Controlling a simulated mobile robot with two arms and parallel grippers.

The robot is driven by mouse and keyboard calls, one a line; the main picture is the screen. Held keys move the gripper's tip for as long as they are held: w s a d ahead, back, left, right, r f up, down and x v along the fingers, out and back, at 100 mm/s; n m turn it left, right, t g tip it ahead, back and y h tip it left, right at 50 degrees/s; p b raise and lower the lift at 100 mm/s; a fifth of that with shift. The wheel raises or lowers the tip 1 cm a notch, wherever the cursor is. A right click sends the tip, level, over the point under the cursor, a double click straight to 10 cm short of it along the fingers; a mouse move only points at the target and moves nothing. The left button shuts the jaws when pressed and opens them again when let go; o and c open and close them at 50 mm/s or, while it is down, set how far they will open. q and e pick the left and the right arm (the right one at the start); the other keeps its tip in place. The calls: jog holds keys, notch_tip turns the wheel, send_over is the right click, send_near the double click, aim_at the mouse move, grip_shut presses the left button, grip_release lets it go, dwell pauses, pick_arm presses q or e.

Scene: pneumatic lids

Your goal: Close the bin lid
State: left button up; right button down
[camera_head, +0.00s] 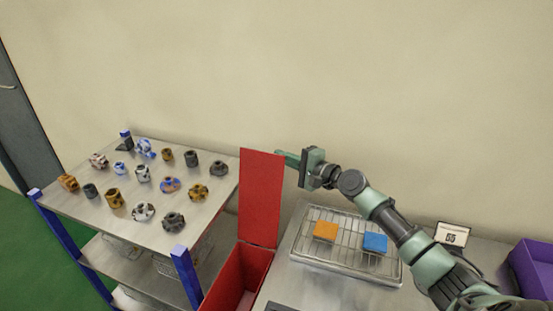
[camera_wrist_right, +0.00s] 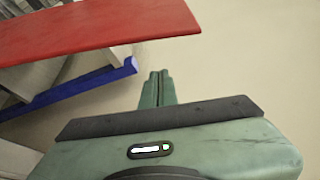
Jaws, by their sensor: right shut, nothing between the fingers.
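The red bin (camera_head: 238,278) stands between the shelf rack and the metal table, and its inside shows from above. Its red lid (camera_head: 260,198) stands open and upright at the bin's far end. In the right wrist view the lid (camera_wrist_right: 90,30) crosses the upper left as a slanted red panel. My right gripper (camera_head: 280,155) is shut and empty, close to the lid's upper right edge in the head view. In the right wrist view its closed fingers (camera_wrist_right: 158,80) lie below the lid's edge; I cannot tell whether they touch it. My left gripper is not in view.
A shelf rack (camera_head: 60,208) with several patterned fittings stands at the left. On the metal table (camera_head: 300,288) a wire rack (camera_head: 345,230) holds an orange block (camera_head: 325,231) and a blue block (camera_head: 375,242). A sign reading 55 (camera_head: 451,235) and a purple bin (camera_head: 535,268) are at the right.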

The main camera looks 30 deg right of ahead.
jog(key=s+a+p, duration=0.1)
jog(key=a+r+p, duration=0.1)
jog(key=p, duration=0.1)
jog(key=shift+s+a, duration=0.5)
jog(key=shift+s, duration=0.05)
jog(key=shift+a+f, duration=0.1)
jog(key=shift+a, duration=0.05)
